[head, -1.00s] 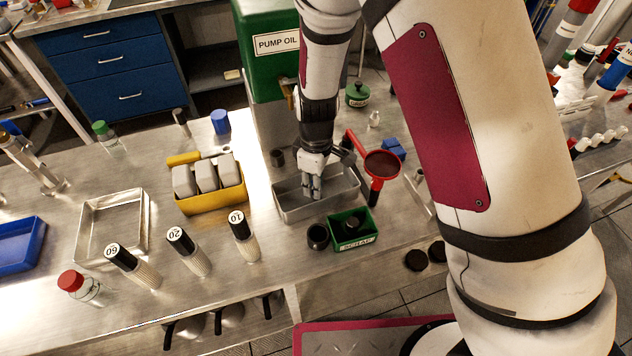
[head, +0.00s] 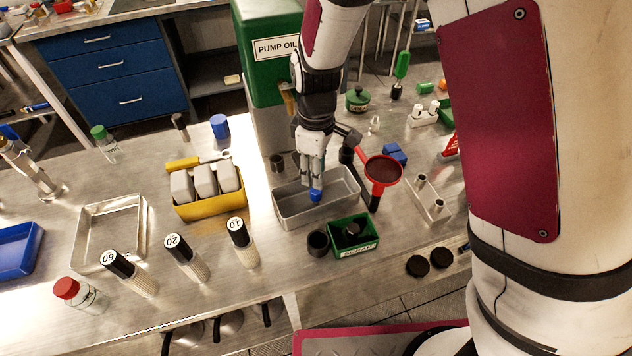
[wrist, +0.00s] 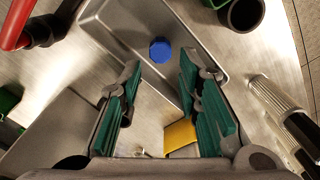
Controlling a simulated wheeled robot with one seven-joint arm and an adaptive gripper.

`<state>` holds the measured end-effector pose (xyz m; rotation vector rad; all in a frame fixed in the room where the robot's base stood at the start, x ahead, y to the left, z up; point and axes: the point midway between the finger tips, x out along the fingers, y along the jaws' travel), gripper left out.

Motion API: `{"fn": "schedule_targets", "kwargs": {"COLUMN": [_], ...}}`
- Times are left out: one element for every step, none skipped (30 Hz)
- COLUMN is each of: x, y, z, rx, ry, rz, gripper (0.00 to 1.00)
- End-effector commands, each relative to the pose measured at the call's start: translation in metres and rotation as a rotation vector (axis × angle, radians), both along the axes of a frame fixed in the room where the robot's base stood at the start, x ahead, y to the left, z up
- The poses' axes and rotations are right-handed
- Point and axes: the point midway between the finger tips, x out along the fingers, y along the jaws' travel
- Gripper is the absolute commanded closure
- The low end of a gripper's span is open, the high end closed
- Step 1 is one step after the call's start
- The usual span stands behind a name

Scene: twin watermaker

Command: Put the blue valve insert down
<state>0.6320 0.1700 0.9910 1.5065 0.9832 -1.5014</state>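The blue valve insert (head: 315,196) shows as a small blue piece inside the grey metal tray (head: 289,216), just below my fingertips. In the wrist view the insert (wrist: 160,50) is a blue hexagonal shape on the tray's floor, beyond the fingertips and clear of both fingers. My gripper (head: 315,184) points down over the tray. In the wrist view my gripper (wrist: 160,68) is open, its green-padded fingers apart with nothing between them.
A green box (head: 370,245) and a dark cup (head: 318,243) stand in front of the tray. A red funnel (head: 383,169) is close on its right. A yellow bin (head: 210,208) with grey blocks stands to the left. The green pump oil tank (head: 268,75) rises behind.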

Motion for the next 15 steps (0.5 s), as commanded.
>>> {"fn": "schedule_targets", "kwargs": {"x": [0.001,0.001,0.001,0.001,0.001,0.001,0.001,0.001,0.001,0.000,0.000,0.000,0.000,0.000,0.000], "y": [0.001,0.001,0.001,0.001,0.001,0.001,0.001,0.001,0.001,0.001,0.001,0.000,0.000,0.000,0.000], "z": [0.011,0.016,0.023,0.028,0.032,0.037,0.040,0.043,0.046,0.047,0.049,0.050,0.050,0.051,0.051], "rx": [0.003,0.003,0.003,0.002,0.002,0.002,0.001,0.001,0.001,0.001,0.001,0.000,0.000,0.000,-0.001], "ry": [-0.003,-0.003,-0.003,-0.003,-0.003,-0.002,-0.002,-0.002,-0.002,-0.002,0.000,0.001,0.001,0.001,0.001], "rz": [0.001,0.001,0.001,0.001,0.001,0.001,0.002,0.001,0.001,0.001,0.000,0.000,0.000,0.000,0.000], "gripper": [0.69,0.69,0.69,0.69,0.69,0.69,0.69,0.69,0.69,0.69,0.69,0.69,0.69,0.69,0.69]}}
